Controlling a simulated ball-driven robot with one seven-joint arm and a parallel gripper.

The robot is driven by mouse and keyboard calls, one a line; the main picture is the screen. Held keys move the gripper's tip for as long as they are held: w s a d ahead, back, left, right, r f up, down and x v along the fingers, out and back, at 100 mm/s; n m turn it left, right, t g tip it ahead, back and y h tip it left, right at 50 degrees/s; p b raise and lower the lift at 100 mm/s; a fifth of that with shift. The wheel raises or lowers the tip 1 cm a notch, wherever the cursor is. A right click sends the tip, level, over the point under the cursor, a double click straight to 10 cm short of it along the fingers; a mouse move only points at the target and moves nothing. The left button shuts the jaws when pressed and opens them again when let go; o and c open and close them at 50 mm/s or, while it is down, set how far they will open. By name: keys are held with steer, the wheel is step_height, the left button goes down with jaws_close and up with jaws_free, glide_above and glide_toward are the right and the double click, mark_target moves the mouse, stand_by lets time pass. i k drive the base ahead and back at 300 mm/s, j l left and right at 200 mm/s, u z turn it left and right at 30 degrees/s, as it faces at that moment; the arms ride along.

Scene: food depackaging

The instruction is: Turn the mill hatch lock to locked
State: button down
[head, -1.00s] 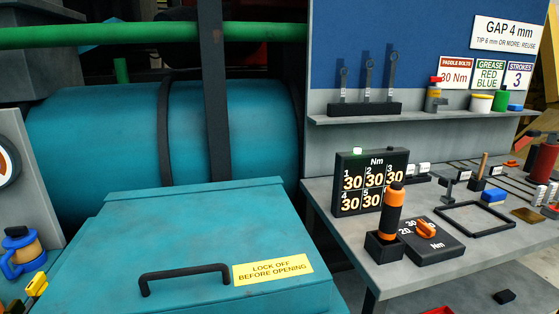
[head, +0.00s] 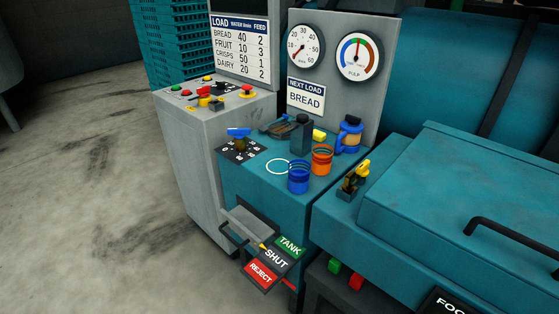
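The teal mill hatch (head: 440,190) is closed, with a black bar handle (head: 515,236) on its right part. Just left of the hatch, on the teal housing, stands a small yellow-topped lever or switch (head: 356,176) on a dark base, which looks like the hatch lock. It leans up to the right; I cannot tell which position it is set to. My gripper is not in view.
Left of the lock, a teal bench top holds a blue cup (head: 299,178), an orange cup (head: 322,160), a blue-and-tan jug (head: 349,135) and a blue-handled valve (head: 239,136). A TANK/SHUT/REJECT selector (head: 274,260) is on the front. Open floor (head: 90,210) lies left.

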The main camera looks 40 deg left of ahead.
mark_target(362, 171)
steer(key=u, duration=0.65)
steer(key=i+l+u, duration=0.15)
steer(key=l, duration=0.15)
steer(key=l+u, duration=0.2)
steer(key=i+l, duration=0.05)
steer(key=l, duration=0.05)
